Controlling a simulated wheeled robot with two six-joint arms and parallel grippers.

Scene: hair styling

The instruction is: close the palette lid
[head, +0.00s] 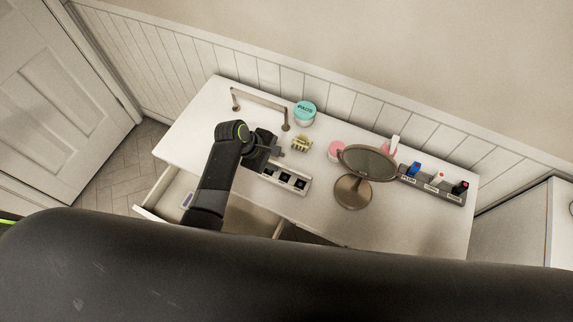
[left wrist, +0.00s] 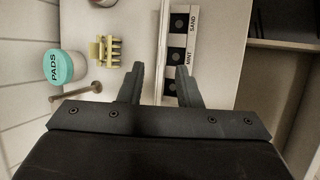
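The palette (head: 287,179) is a pale, long case with dark square pans on the white table. It also shows in the left wrist view (left wrist: 192,50), with labels reading SAND and MINT beside the pans. The pans are uncovered. A thin pale strip (left wrist: 163,40) along the palette's left side in that view looks like the raised lid, seen nearly edge-on. My left gripper (head: 277,150) is above the table beside the palette. In the left wrist view its fingers (left wrist: 158,70) are apart with nothing held between them; the palette's near end is partly hidden by one finger. My right gripper is not in view.
A yellow claw clip (head: 301,144) and a teal-lidded PADS jar (head: 305,112) stand behind the palette. A metal bar handle (head: 260,105) is at the back left. A round mirror (head: 366,163) and a bottle rack (head: 432,187) are to the right. A drawer (head: 170,190) is open in front.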

